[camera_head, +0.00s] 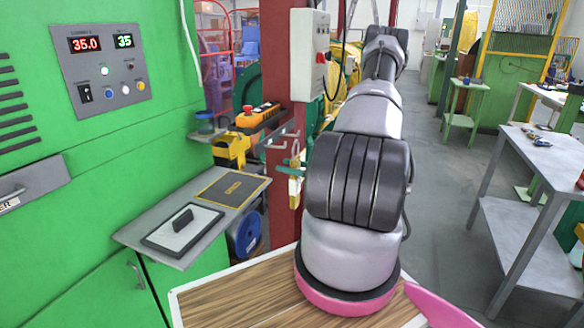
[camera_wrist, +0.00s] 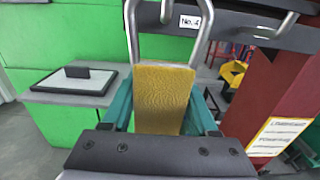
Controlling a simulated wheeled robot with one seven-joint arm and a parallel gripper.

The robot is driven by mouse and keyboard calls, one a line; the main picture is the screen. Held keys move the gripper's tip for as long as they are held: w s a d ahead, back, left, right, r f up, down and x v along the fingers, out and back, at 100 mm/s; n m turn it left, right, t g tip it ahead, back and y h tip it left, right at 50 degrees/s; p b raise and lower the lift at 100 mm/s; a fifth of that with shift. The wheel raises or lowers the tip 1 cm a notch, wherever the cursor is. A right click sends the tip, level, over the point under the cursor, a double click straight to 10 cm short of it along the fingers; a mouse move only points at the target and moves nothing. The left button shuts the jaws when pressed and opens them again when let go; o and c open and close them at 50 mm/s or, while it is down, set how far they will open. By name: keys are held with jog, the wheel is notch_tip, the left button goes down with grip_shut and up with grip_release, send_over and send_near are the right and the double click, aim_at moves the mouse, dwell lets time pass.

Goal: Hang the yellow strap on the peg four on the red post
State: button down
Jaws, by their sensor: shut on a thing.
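In the wrist view, my gripper (camera_wrist: 161,108) has its teal fingers closed on the sides of the yellow strap (camera_wrist: 160,85), a textured block with a metal loop (camera_wrist: 131,35) on top. The strap hangs upright. A metal peg tip (camera_wrist: 166,10) shows inside the loop, beside the label "No. 4" (camera_wrist: 190,21); I cannot tell whether the loop is around the peg or in front of it. In the head view, the strap (camera_head: 294,192) is beside the red post (camera_head: 282,90), just below its pegs (camera_head: 280,143), partly hidden by my arm.
Another peg (camera_wrist: 280,28) is to the right on the dark bar. The green cabinet (camera_head: 120,130) stands left, with a grey shelf (camera_head: 150,222) jutting out near the post. A yellow-orange control box (camera_head: 258,117) is by the post. A grey table (camera_head: 535,165) is at right, across open floor.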

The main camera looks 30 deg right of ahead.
jog(key=w+a+f, duration=0.2)
jog(key=w+a, duration=0.3)
jog(key=w, duration=0.1)
jog(key=shift+f, duration=0.2)
dwell(0.9)
jog(key=shift+w, duration=0.1)
dwell(0.4)
jog(key=shift+c, duration=0.4)
grip_release()
jog(key=shift+d, duration=0.1)
jog(key=v, duration=1)
jog(key=shift+s+d, duration=0.25)
jog(key=shift+s, duration=0.1)
